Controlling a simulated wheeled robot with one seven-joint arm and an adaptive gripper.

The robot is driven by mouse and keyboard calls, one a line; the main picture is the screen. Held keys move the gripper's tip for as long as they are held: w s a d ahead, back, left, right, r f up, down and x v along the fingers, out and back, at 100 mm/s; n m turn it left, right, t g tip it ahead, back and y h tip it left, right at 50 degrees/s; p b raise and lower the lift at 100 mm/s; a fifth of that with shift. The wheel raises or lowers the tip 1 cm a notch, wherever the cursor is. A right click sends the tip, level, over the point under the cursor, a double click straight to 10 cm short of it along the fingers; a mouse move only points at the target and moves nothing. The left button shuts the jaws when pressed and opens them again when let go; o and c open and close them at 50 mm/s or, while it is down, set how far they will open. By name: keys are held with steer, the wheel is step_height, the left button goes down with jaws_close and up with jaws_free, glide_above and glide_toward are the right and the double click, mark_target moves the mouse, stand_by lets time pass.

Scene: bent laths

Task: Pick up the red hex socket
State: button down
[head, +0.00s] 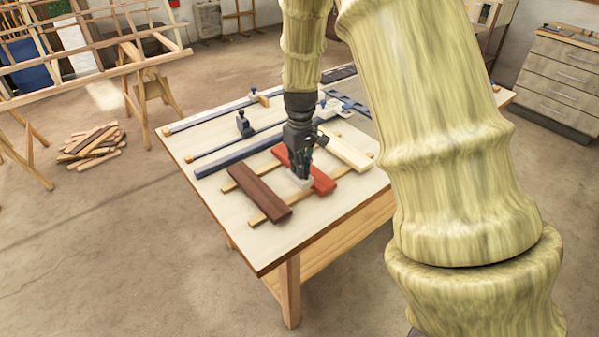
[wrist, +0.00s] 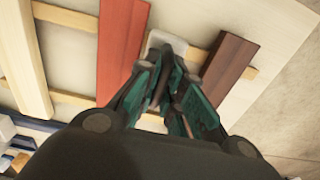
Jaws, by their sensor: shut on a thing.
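I cannot make out a red hex socket in either view. My gripper (head: 300,171) points down over the bench, between a red lath and a dark brown lath. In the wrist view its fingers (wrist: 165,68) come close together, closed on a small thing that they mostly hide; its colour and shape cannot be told. A small whitish rounded pad or dish (wrist: 177,42) lies just under the fingertips, and it shows in the head view (head: 299,182) too. Whether the held thing touches it is unclear.
The red lath (head: 322,182), the brown lath (head: 259,192) and a pale lath (head: 345,149) lie across two thin wooden strips on the workbench (head: 225,222). Blue and grey bar clamps (head: 240,153) lie behind. The bench's front left is clear.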

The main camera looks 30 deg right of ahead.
steer(key=shift+w, duration=0.3)
steer(key=shift+f, duration=0.2)
steer(key=shift+w+d+f+p, duration=0.1)
steer(key=shift+f+p, duration=0.55)
steer(key=shift+f, duration=0.9)
steer(key=shift+f, duration=0.15)
steer(key=c, duration=1.5)
jaws_free()
steer(key=shift+c, duration=0.2)
